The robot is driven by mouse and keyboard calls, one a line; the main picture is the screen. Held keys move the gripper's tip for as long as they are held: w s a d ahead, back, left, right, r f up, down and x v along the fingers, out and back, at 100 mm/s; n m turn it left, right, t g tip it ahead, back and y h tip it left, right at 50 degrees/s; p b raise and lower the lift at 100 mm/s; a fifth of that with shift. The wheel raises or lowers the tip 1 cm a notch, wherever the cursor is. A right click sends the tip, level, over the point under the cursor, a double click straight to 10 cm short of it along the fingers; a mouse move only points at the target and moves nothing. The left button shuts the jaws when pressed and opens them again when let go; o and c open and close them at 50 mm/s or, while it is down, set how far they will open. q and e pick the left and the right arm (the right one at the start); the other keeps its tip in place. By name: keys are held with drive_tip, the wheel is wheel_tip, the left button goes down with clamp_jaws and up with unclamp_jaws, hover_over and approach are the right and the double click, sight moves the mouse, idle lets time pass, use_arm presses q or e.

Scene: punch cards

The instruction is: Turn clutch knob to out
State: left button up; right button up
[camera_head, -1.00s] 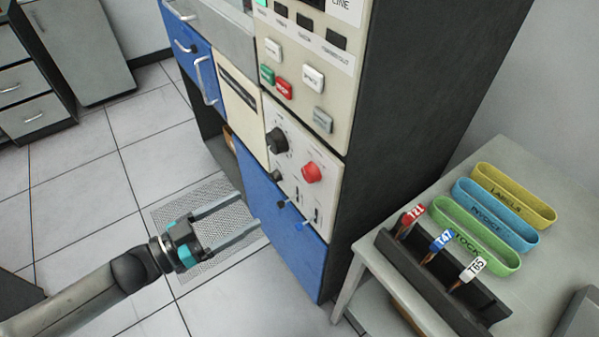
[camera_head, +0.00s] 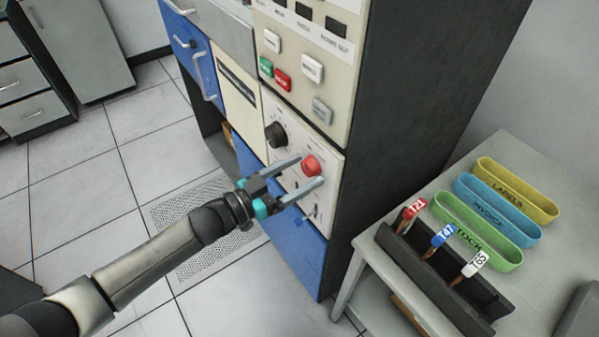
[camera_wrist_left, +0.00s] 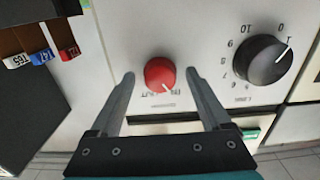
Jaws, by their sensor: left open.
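The red knob (camera_head: 311,165) is on the cream control panel (camera_head: 326,202) at the front of the machine. In the left wrist view the red knob (camera_wrist_left: 160,74) has a small white pointer mark and lies between the two finger lines, with lettering below it partly readable as "OUT". My left gripper (camera_head: 311,171) is open, its fingers on either side of the red knob in the head view. In the left wrist view my left gripper (camera_wrist_left: 167,76) shows a gap between each finger and the knob. I cannot tell any contact. My right gripper is not in view.
A larger black knob (camera_head: 276,135) with a numbered dial is beside the red one. Green, red and white buttons (camera_head: 312,68) are above. A table (camera_head: 497,153) at right holds yellow, blue and green trays and a dark rack (camera_head: 437,283) with tagged items.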

use_arm(q)
clamp_jaws()
idle(0.7)
